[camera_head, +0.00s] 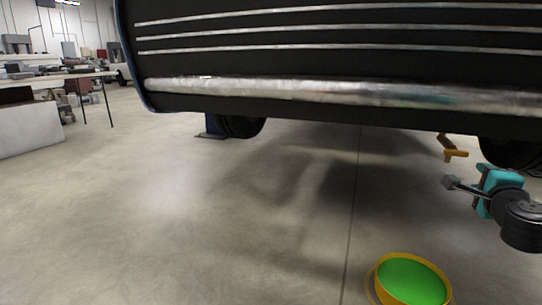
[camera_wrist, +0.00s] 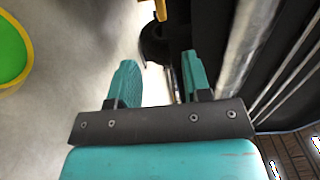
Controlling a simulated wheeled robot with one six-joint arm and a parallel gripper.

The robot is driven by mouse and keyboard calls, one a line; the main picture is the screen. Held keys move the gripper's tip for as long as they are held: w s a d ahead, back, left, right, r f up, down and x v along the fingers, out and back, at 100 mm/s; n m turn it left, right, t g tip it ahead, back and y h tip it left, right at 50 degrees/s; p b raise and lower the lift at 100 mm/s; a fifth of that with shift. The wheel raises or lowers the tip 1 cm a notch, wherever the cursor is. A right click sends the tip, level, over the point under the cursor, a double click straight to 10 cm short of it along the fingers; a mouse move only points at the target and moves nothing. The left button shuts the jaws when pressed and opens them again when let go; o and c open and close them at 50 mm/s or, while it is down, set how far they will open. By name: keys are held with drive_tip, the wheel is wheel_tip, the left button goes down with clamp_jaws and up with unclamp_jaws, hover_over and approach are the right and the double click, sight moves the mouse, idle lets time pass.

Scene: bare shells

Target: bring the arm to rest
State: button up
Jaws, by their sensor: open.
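My gripper (camera_wrist: 158,72) shows in the wrist view with its two teal fingers apart and nothing between them. In the head view my gripper (camera_head: 487,188) is at the right edge, at the end of my dark arm, beside the lower part of a large black vehicle body. It appears clear of the floor and touches nothing that I can see. Most of the arm is outside the head view.
The black vehicle body (camera_head: 330,55) with a silver lower strip fills the top. A yellow-rimmed green round container (camera_head: 413,282) is on the floor at the front right. An orange stand (camera_head: 451,148) is beyond my gripper. Tables (camera_head: 62,75) are far left.

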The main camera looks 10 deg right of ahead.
drive_tip(key=w+a+r+n+t+y+p, duration=0.1)
drive_tip(key=w+a+r+n+y+p, duration=0.15)
drive_tip(key=a+n+y, duration=0.5)
drive_tip(key=w+a+r+n+t+y+p, duration=0.1)
drive_tip(key=w+a+r+n+y, duration=0.25)
drive_tip(key=a, duration=0.75)
drive_tip(key=s+a+r+n+g+y+p, duration=0.25)
drive_tip(key=a+n+g+y, duration=0.45)
drive_tip(key=a, duration=0.6)
drive_tip(key=s+a+r+n+g+h+p, duration=0.1)
drive_tip(key=s+a+n+g+p, duration=0.25)
drive_tip(key=s+a+n, duration=0.4)
drive_tip(key=s+a+n+g+h+p, duration=0.15)
drive_tip(key=s+a+n+g, duration=0.3)
drive_tip(key=s, duration=0.65)
drive_tip(key=s+d+r+n+g+h+p, duration=0.2)
drive_tip(key=s, duration=0.3)
wheel_tip(320, 180, up, 38)
drive_tip(key=p, duration=3.7)
drive_tip(key=shift+a+f+m, duration=0.15)
drive_tip(key=shift+f+m, duration=0.1)
drive_tip(key=shift+m, duration=0.05)
drive_tip(key=shift+w, duration=0.1)
